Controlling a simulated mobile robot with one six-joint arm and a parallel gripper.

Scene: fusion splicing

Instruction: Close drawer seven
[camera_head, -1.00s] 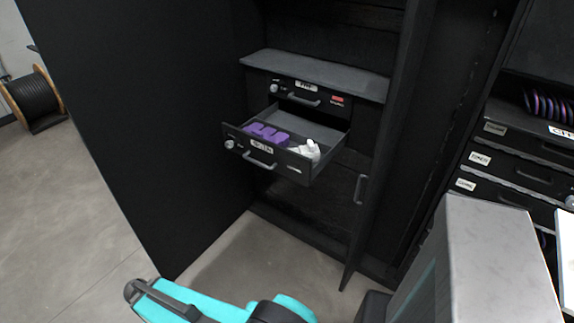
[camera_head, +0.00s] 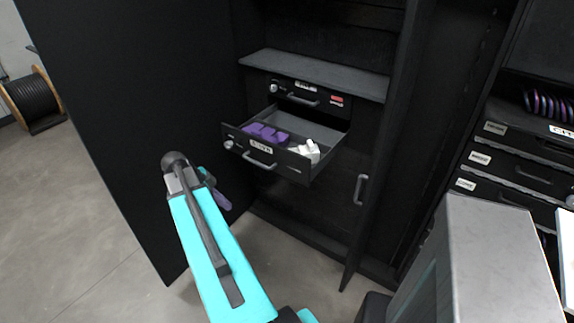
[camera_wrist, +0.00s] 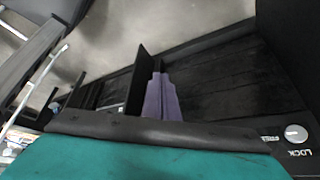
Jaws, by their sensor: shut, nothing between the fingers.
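A black drawer (camera_head: 274,162) stands pulled out of the dark cabinet in the head view; its label is too small to read as seven. It has a grey handle, a round lock knob, and holds purple pieces (camera_head: 265,133) and a white item (camera_head: 309,151). My gripper (camera_head: 222,200) is left of and below the drawer front, apart from it, before the left door. Its purple fingers also show in the wrist view (camera_wrist: 163,98), shut and empty. A lock knob (camera_wrist: 295,133) shows at the right of the wrist view.
A shut drawer (camera_head: 305,95) sits above the open one under a grey shelf (camera_head: 315,72). The cabinet's left door (camera_head: 140,130) and right door (camera_head: 385,150) stand open either side. A grey box (camera_head: 490,260) stands front right.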

